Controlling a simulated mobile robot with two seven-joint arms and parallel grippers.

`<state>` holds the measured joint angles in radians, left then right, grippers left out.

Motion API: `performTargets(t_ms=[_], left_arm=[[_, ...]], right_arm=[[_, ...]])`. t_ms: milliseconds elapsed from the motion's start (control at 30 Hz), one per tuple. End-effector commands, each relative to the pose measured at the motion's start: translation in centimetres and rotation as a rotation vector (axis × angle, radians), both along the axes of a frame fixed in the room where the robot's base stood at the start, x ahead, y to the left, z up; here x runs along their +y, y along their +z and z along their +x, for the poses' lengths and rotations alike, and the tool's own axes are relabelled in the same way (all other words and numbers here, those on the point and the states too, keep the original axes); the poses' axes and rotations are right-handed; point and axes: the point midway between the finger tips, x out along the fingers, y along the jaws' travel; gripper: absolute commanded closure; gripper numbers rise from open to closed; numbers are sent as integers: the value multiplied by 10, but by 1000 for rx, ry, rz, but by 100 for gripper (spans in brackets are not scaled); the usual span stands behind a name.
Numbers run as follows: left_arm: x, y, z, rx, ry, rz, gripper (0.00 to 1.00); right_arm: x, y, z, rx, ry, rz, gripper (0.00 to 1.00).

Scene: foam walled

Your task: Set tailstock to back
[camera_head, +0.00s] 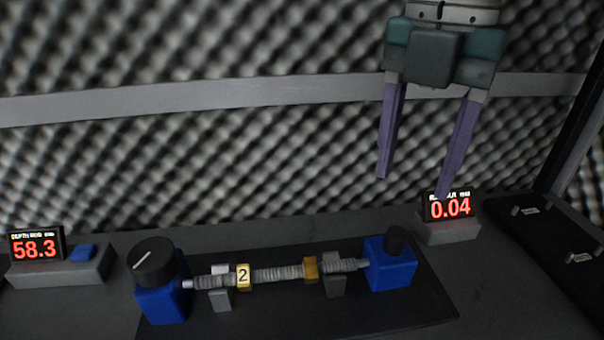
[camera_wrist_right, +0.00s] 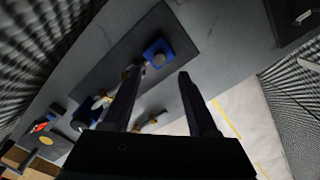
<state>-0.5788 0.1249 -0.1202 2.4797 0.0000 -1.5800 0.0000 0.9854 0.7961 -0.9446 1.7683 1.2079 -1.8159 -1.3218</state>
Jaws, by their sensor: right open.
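The tailstock (camera_head: 390,268) looks to be the blue block with a small black knob (camera_head: 396,240) at the right end of a dark base plate (camera_head: 430,300). A threaded shaft (camera_head: 278,274) runs from it to the blue block (camera_head: 163,300) at the left, which has a large black dial. My right gripper (camera_head: 410,187) is open and empty, with purple fingers pointing down, above the tailstock. In the right wrist view, the blue block (camera_wrist_right: 158,52) shows just beyond the open fingertips (camera_wrist_right: 159,70). My left gripper is not in view.
A display (camera_head: 449,206) reading 0.04 stands behind the tailstock, near a gripper fingertip. Another display (camera_head: 36,246) reading 58.3 stands at the left beside a blue button. A tag marked 2 (camera_head: 243,275) sits on the shaft. A dark panel (camera_head: 560,240) lies at the right.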

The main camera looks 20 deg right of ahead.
Motion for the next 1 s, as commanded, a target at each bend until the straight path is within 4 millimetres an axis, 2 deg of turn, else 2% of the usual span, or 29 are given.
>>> performTargets(t_ms=[200, 433, 800, 1000], left_arm=[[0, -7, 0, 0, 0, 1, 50], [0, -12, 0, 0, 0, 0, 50], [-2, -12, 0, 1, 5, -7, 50], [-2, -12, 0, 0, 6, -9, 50]], right_arm=[[0, -44, -1, 3, -2, -1, 41], [0, -76, -1, 0, -1, -1, 41], [0, -83, 0, -3, -1, -1, 41], [0, -83, 0, -3, -1, -1, 62]])
